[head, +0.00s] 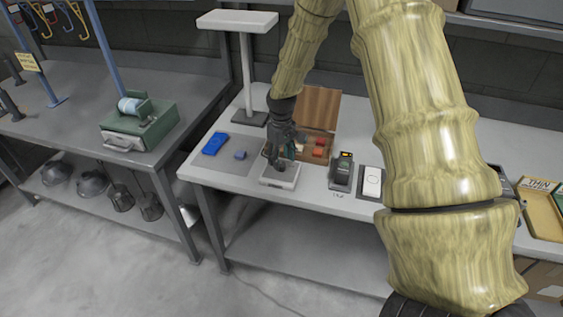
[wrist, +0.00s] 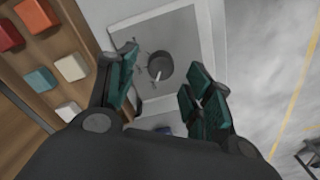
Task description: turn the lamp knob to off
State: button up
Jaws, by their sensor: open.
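The dark round knob (wrist: 160,66) sits on a grey plate in a white-edged box (wrist: 207,30), with a pale pointer line and small marks around it; I cannot read the marks. In the head view, the box (head: 280,181) lies on the bench, and my gripper hides the knob. My gripper (head: 277,158) points down above the box. In the wrist view, my gripper's (wrist: 160,78) teal fingers are spread on either side of the knob, apart from it. The T-shaped white lamp (head: 238,20) stands behind on the bench; I cannot tell whether it is lit.
An open wooden case (head: 320,107) with coloured blocks lies just behind the box. A blue item (head: 215,144) lies to the left. A black device (head: 342,172) and a white switch (head: 372,183) stand to the right. The bench front edge is close to the box.

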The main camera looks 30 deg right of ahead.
aim_at(281, 164)
notch_tip(281, 164, up, 10)
jog(key=shift+f, duration=0.25)
jog(key=shift+f, duration=0.1)
dwell(0.5)
